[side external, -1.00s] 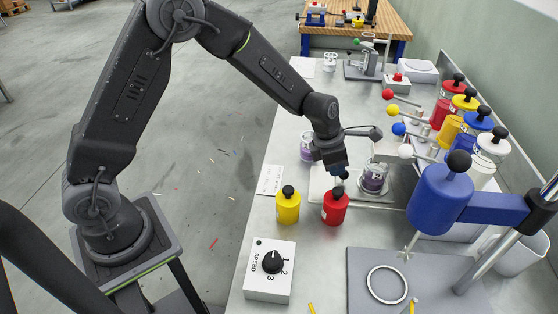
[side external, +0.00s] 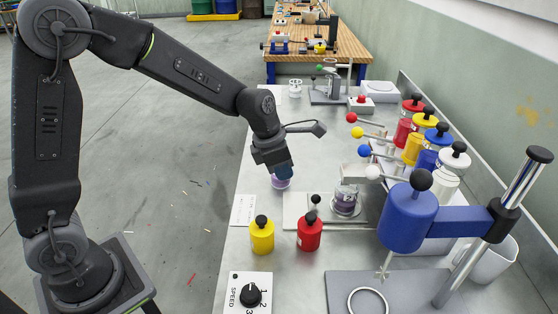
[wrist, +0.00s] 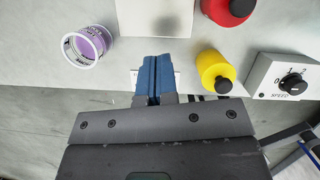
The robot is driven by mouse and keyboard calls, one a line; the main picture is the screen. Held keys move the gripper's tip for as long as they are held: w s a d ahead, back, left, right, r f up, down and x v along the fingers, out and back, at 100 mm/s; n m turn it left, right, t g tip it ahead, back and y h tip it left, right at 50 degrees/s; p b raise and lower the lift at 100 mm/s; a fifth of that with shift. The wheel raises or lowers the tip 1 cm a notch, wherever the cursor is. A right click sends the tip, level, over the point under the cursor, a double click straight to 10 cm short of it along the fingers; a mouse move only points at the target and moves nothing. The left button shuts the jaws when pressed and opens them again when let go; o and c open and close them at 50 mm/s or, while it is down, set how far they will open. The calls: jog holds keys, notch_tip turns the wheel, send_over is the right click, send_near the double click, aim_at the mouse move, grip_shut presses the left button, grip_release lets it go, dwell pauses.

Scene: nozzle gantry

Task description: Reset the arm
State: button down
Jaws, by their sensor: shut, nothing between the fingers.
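My gripper (wrist: 152,80) shows in the wrist view with its blue fingers shut together and nothing between them. In the side external view my gripper (side external: 279,170) hangs above the left part of the grey bench. Behind it is a clear cup with purple contents (side external: 282,182), partly hidden by the fingers. The same cup (wrist: 88,45) lies to the left of the fingers in the wrist view.
A yellow bottle (side external: 262,236) and a red bottle (side external: 309,233) stand near the speed dial box (side external: 243,296). A blue mixer (side external: 408,222) overhangs the right. Levers and coloured bottles line the back wall.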

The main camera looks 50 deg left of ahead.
jog(key=s+a+r+m+t, duration=0.1)
jog(key=s+a+r+m, duration=0.1)
jog(key=s+r+m, duration=0.95)
jog(key=s+a+m+t+y, duration=0.1)
jog(key=s+a+m+y, duration=0.1)
jog(key=s+m, duration=0.9)
jog(key=m, duration=0.6)
jog(key=shift+r+m+t, duration=0.3)
jog(key=shift+m+t, duration=0.05)
jog(key=shift+t, duration=0.05)
jog(key=shift+d, duration=0.1)
